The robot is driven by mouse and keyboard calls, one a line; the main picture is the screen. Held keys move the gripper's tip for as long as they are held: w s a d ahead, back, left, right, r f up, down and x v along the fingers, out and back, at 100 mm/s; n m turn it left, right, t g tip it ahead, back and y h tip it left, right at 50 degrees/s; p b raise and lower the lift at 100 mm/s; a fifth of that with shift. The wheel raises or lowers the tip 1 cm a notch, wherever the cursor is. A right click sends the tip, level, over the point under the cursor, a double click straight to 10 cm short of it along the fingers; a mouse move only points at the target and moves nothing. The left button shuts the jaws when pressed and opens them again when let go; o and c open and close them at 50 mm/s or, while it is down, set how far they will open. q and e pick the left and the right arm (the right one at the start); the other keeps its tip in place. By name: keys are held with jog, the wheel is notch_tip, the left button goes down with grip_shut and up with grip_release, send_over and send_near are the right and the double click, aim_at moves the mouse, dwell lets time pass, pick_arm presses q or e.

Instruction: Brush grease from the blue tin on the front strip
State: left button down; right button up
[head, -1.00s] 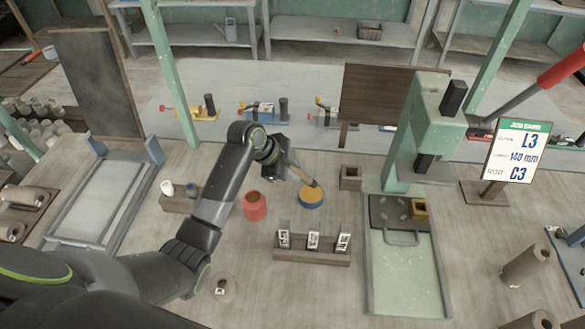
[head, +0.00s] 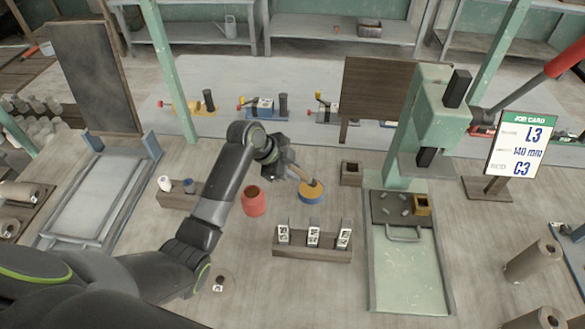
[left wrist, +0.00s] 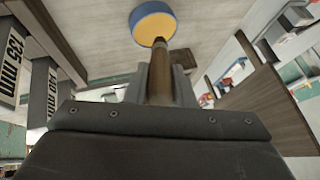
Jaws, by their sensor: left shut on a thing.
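The blue tin (head: 311,197), with yellow-tan grease on top, stands on the bench near the middle. It also shows at the top of the left wrist view (left wrist: 152,10). My left gripper (head: 282,166) is shut on a brush with a brown wooden handle (left wrist: 159,75). The brush (head: 302,176) slants down to the right, and its tip is over or in the grease; I cannot tell how deep. The bristles are not clear. I cannot tell which thing is the front strip. My right gripper is not in view.
A red pot (head: 254,203) stands left of the tin. A wooden rack (head: 312,251) with labelled blocks is in front. A small wooden box (head: 351,173) and a green press (head: 434,125) stand right. A job card (head: 519,146) reads L3, 140 mm, C3.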

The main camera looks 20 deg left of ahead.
pick_arm(q)
jog(key=shift+f, duration=0.25)
jog(key=shift+f+b, duration=0.35)
jog(key=shift+f, duration=0.05)
dwell(0.4)
jog(key=shift+s, duration=0.1)
dwell(1.3)
jog(key=shift+p, duration=0.3)
notch_tip(320, 180, up, 7)
jog(key=p, duration=0.6)
jog(key=shift+p, duration=0.3)
